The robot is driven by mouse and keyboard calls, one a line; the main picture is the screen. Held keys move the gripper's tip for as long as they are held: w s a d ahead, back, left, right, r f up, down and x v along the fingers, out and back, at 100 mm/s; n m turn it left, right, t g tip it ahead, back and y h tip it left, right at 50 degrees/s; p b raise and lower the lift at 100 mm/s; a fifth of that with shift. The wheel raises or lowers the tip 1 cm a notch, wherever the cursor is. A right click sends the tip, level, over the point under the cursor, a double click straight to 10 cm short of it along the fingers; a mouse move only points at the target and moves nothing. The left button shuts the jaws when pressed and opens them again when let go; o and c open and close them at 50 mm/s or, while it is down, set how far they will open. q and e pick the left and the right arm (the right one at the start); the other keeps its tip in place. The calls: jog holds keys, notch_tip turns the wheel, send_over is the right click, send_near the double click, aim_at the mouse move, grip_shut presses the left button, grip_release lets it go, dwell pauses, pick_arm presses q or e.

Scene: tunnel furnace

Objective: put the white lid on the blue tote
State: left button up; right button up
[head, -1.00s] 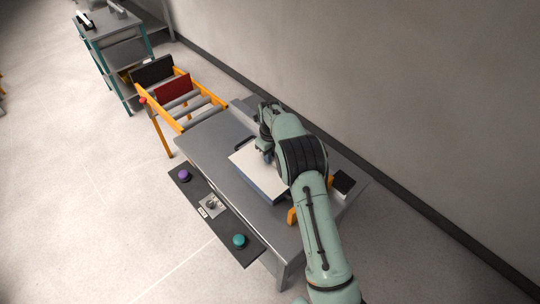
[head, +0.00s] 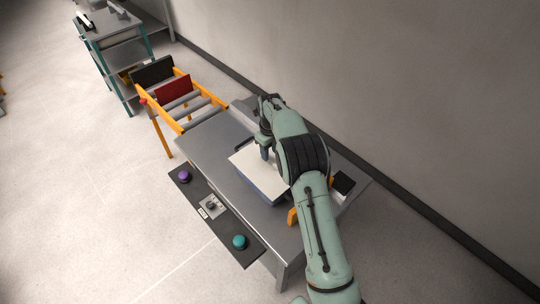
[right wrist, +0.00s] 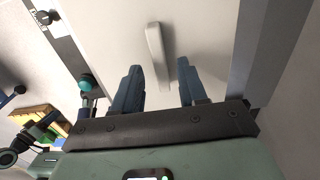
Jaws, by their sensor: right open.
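The white lid (head: 252,165) lies flat over the blue tote (head: 266,196), whose blue side shows as a narrow strip under the lid's front edge. Part of the lid and tote is hidden behind my right arm. My right gripper (head: 265,154) is just above the lid, pointing down. In the right wrist view the gripper (right wrist: 158,84) is open and empty. Its two fingers are apart, and the lid's pale handle (right wrist: 158,54) is ahead of the gap between them. The lid (right wrist: 205,25) fills the middle of that view. My left gripper is not seen.
The tote stands on a grey table (head: 201,150). A control strip with a purple button (head: 184,176) and a teal button (head: 239,241) runs along the front edge. A yellow-framed roller conveyor (head: 187,105) adjoins the far end. The wall is close behind the table.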

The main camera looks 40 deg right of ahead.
aim_at(270, 157)
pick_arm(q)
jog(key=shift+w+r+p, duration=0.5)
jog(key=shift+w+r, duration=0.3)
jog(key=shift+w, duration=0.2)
pick_arm(e)
notch_tip(270, 157, up, 9)
